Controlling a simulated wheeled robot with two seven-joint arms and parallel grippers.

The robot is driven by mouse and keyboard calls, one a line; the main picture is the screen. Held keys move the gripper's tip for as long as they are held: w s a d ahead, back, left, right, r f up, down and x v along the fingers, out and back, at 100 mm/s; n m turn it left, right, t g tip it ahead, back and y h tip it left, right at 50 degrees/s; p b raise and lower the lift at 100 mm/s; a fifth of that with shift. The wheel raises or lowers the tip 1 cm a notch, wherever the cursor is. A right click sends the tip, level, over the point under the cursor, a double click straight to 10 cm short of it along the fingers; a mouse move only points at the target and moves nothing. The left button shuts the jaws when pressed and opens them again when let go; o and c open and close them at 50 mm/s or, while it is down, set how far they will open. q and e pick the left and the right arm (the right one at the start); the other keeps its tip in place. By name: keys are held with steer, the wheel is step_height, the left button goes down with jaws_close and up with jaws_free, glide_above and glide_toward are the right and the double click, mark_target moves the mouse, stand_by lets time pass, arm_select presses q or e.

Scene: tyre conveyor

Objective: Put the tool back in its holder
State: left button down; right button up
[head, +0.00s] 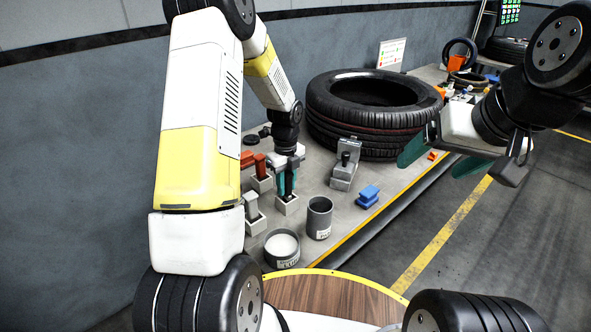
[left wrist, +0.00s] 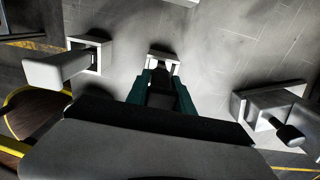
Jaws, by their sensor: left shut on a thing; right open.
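My left gripper (head: 287,186) points down at a small pale holder (head: 287,206) on the table, and its teal fingers are just above or at the holder's top. It is shut on a tool that is mostly hidden; a dark part (left wrist: 161,98) shows between the fingers in the left wrist view. There the holder (left wrist: 163,55) lies straight ahead of the fingertips, with a pale piece at its opening. I cannot tell how far the tool is inside. My right gripper (head: 439,158) is open and empty, beyond the table's right edge.
Another holder with a pale-handled tool (head: 251,206) and one with a red-handled tool (head: 261,164) stand left. A grey stand (head: 344,172), blue block (head: 368,196), grey cup (head: 319,219) and white-filled bowl (head: 282,250) stand nearby. A large tyre (head: 365,125) lies behind.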

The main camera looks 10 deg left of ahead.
mark_target(286, 173)
arm_select(q)
steer(key=c, duration=1)
jaws_free()
steer(key=shift+r, duration=0.15)
step_height(286, 173, up, 8)
steer(key=shift+f, duration=0.1)
steer(key=s+r+n+t, duration=0.2)
steer(key=s+r+n, duration=0.4)
steer(key=r, duration=0.4)
steer(key=s+r+n+t, duration=0.1)
steer(key=s+r+n, duration=0.2)
steer(key=s+n, duration=0.3)
steer(key=s+d+r+n+t+h, duration=0.1)
steer(key=s+r+n, duration=0.3)
steer(key=s+n, duration=0.2)
steer(key=s+d+r+n+t+h, duration=0.1)
steer(key=s+r+n+t, duration=0.1)
steer(key=s+r+n, duration=0.2)
steer(key=shift+s+d+n, duration=0.15)
steer(key=shift+s+n, duration=1)
steer(key=shift+n, duration=0.35)
